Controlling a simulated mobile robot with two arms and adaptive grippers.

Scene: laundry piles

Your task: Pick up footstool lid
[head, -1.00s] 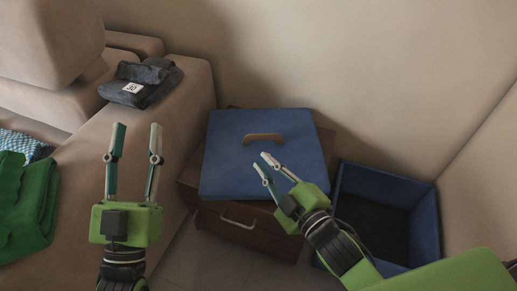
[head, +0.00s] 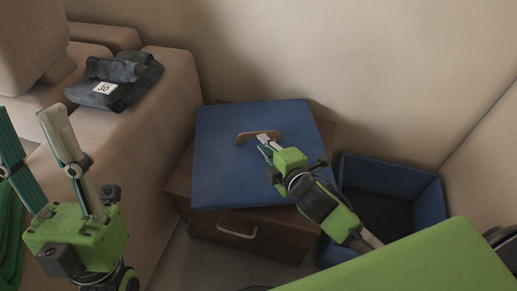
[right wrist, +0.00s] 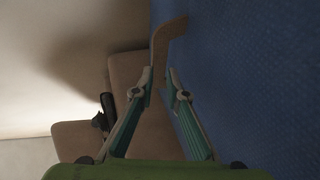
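The footstool lid (head: 235,180) is a flat blue square with a brown arched handle (head: 243,137). It lies on top of a brown wooden drawer cabinet. My right gripper (head: 264,140) is at the right part of the handle. In the right wrist view the fingers (right wrist: 160,76) are apart, with the handle (right wrist: 162,42) reaching between the tips. The right finger shows a small gap from it; whether the left one touches is unclear. The blue lid surface (right wrist: 250,70) fills the right side there. My left gripper (head: 33,115) is open and empty at the lower left.
The drawer cabinet (head: 250,242) stands against the wall. An open blue box (head: 432,203) stands right of it on the floor. Left is a beige sofa (head: 165,140) with folded dark jeans (head: 125,75) labelled 30, and green cloth (head: 12,230).

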